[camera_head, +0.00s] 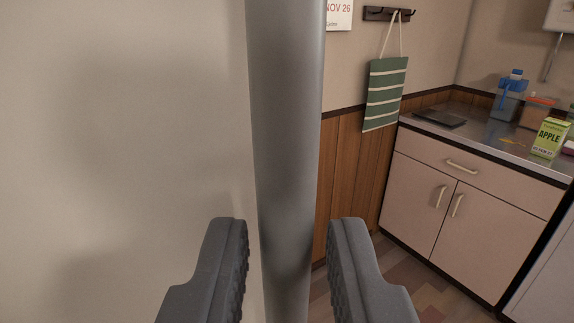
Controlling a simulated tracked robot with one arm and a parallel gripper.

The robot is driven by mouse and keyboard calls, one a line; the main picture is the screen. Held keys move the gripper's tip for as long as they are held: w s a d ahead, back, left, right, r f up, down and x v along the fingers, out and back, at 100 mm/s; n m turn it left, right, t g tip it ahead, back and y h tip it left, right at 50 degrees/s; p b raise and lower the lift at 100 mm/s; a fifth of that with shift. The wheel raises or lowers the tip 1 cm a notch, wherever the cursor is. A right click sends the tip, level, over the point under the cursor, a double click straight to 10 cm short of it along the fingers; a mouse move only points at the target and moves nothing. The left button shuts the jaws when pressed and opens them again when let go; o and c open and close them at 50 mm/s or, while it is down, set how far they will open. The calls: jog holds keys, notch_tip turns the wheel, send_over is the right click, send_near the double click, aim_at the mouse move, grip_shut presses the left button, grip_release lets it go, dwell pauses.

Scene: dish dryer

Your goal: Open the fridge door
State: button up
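A pale, flat surface, apparently the fridge door (120,140), fills the left side of the view. A thick grey vertical bar, apparently its handle (285,110), runs from top to bottom along the door's right edge. My gripper (288,228) is open at the bottom centre, with one dark ridged finger on each side of the bar. Narrow gaps show between the bar and both fingers, so I see no contact. The depth between fingertips and bar is hard to tell. The door's hinge side and the fridge body are out of view.
At right stands a cabinet (455,205) with a metal counter holding a green apple carton (550,138), a blue-topped bottle (511,95) and a dark flat item (438,118). Some bare floor (435,290) shows before the cabinet.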

aim_at(286, 256)
jog(key=shift+w, duration=1.5)
grip_shut()
jog(key=shift+d, duration=0.15)
jog(key=shift+s, duration=0.15)
